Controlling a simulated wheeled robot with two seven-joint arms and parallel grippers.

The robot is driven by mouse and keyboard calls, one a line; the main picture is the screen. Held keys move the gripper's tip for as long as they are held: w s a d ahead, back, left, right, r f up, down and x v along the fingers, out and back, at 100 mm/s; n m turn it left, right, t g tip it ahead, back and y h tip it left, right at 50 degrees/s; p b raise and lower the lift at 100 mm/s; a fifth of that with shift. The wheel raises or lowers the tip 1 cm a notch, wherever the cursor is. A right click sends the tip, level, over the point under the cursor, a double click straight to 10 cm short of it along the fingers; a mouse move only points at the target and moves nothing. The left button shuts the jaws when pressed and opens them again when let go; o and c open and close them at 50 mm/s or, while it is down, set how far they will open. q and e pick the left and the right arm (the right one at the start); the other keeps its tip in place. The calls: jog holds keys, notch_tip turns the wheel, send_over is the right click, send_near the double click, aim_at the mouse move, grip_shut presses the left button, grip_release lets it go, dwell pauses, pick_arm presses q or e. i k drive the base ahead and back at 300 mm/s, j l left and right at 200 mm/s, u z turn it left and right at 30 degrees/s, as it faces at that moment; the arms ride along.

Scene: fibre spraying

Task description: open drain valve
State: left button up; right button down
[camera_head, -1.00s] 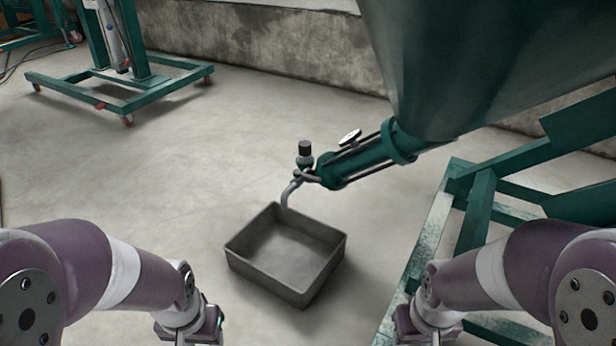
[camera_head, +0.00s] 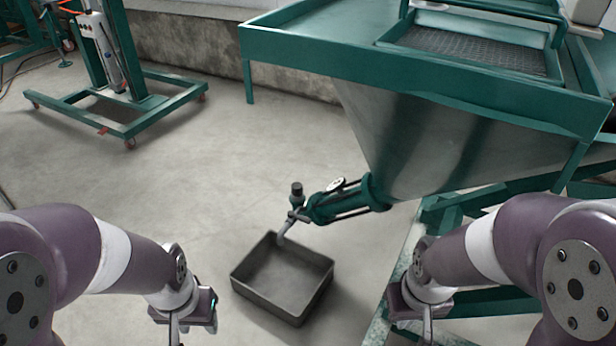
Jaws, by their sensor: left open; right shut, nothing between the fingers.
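My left gripper (camera_head: 178,332) is at the bottom edge, left of the tray, open and cut off by the frame. My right gripper (camera_head: 426,330) is at the bottom edge, right of the tray, shut and empty. Both are well apart from the valve.
The hopper's green frame (camera_head: 300,48) and its legs fill the right side. A wheeled green stand (camera_head: 127,128) is at the upper left by a stained wall (camera_head: 200,48). The concrete floor left of the tray is clear.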

aim_at(291, 214)
jog(key=k, duration=0.6)
jog(key=u, duration=0.95)
jog(key=j+u, duration=0.1)
jog(key=u, duration=0.6)
jog(key=i, duration=1.05)
jog(key=i+z, duration=0.15)
jog(key=i, duration=0.95)
jog(key=i+z, duration=0.3)
jog(key=i, duration=0.15)
jog(key=i+j+z, duration=0.15)
jog(key=i+z, duration=0.15)
jog(key=i+j+z, duration=0.2)
jog(key=i+z, duration=0.15)
jog(key=i, duration=0.15)
jog(key=i+l+z, duration=0.2)
jog(key=z, duration=0.25)
jog(key=i+l+z, duration=0.1)
jog(key=i+z, duration=0.6)
jog(key=z, duration=0.2)
jog(key=i+j+z, duration=0.15)
jog(key=i+z, duration=0.15)
jog(key=z, duration=0.15)
jog(key=i+l+z, duration=0.1)
jog(key=i+z, duration=0.95)
jog(key=k+z, duration=0.1)
jog(key=z, duration=0.55)
